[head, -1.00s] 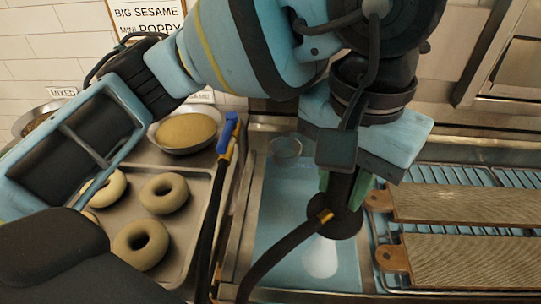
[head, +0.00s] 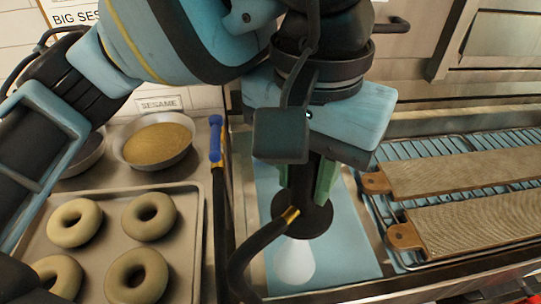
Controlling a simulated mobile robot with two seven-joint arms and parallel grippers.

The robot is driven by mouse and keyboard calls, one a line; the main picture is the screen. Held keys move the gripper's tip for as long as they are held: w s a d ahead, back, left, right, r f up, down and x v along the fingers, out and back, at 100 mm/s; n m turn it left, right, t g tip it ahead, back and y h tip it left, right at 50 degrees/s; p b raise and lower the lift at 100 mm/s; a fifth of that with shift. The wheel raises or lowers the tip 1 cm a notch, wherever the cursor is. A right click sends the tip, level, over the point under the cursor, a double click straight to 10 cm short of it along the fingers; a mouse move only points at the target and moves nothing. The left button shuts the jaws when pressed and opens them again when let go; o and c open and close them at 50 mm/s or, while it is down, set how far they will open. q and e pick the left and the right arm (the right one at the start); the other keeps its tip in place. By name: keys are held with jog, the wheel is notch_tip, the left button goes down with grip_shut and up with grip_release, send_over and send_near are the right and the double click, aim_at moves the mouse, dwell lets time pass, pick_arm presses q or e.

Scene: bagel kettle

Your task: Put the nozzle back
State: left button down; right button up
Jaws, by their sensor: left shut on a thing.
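The spray nozzle is a black round head (head: 304,214) with a brass-coloured collar and a black hose. My left gripper (head: 322,180) is shut on the nozzle and holds it over the blue water of the kettle (head: 345,262). The green finger pads show beside the nozzle; part of the grip is hidden behind the nozzle and my wrist. A pale white glow or spray shows in the water below the nozzle. A blue-handled hose fitting (head: 215,139) stands upright at the kettle's left side. My right gripper is not in view.
A tray (head: 190,189) with several raw bagels lies at the left. Behind it is a bowl of sesame (head: 157,143). Wooden boards (head: 470,172) lie on a wire rack (head: 405,262) at the right, close to the kettle's edge.

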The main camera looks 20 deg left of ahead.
pick_arm(q)
jog(key=shift+d, duration=0.1)
jog(key=shift+w, duration=0.2)
jog(key=w+a+f+p, duration=0.1)
jog(key=w+a, duration=0.3)
jog(key=w, duration=0.5)
jog(key=w+a+f+p, duration=0.1)
jog(key=w+a, duration=0.2)
jog(key=w, duration=0.5)
jog(key=shift+w+a, duration=0.35)
jog(key=shift+w, duration=0.05)
jog(key=shift+f, duration=0.15)
notch_tip(320, 180, down, 4)
jog(key=shift+w+f+p, duration=0.1)
jog(key=shift+w+p, duration=0.05)
jog(key=shift+p, duration=0.4)
